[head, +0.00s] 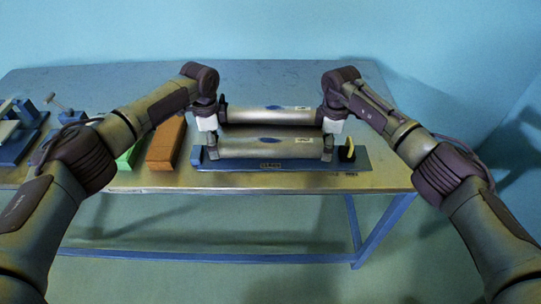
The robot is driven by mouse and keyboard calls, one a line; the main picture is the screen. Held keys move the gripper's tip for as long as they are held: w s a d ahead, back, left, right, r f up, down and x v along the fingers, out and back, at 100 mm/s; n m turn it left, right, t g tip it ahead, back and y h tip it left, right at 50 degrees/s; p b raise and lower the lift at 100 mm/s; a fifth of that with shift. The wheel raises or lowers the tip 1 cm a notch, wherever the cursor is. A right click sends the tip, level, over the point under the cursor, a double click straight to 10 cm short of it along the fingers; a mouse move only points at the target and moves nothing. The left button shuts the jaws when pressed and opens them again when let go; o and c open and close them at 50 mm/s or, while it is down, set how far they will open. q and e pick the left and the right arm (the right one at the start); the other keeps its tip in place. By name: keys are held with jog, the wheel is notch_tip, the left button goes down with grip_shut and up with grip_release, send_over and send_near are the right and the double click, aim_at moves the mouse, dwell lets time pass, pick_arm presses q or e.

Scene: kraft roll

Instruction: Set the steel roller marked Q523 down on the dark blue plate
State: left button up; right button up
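Two grey steel rollers lie parallel in the head view, a front roller (265,148) and a back roller (268,116). Each has a small pale label near its right end, too small to read, so I cannot tell which is Q523. The dark blue plate (235,165) lies along the table's front, below the front roller; I cannot tell whether they touch. My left gripper (212,145) points down at the front roller's left end. My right gripper (328,147) points down at its right end. Their fingers are too small and dark to show whether they grip it.
An orange-brown block (165,144) and a green block (130,154) lie left of the plate. Blue-framed equipment (18,135) stands at the far left. The table (300,78) is bare behind the rollers and to the right of the plate.

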pick_arm(q)
notch_tip(320, 180, up, 12)
jog(key=shift+f, duration=0.15)
pick_arm(e)
jog(key=shift+a, duration=0.1)
jog(key=shift+r, duration=0.2)
notch_tip(320, 180, up, 12)
jog(key=shift+f, duration=0.2)
dwell(0.5)
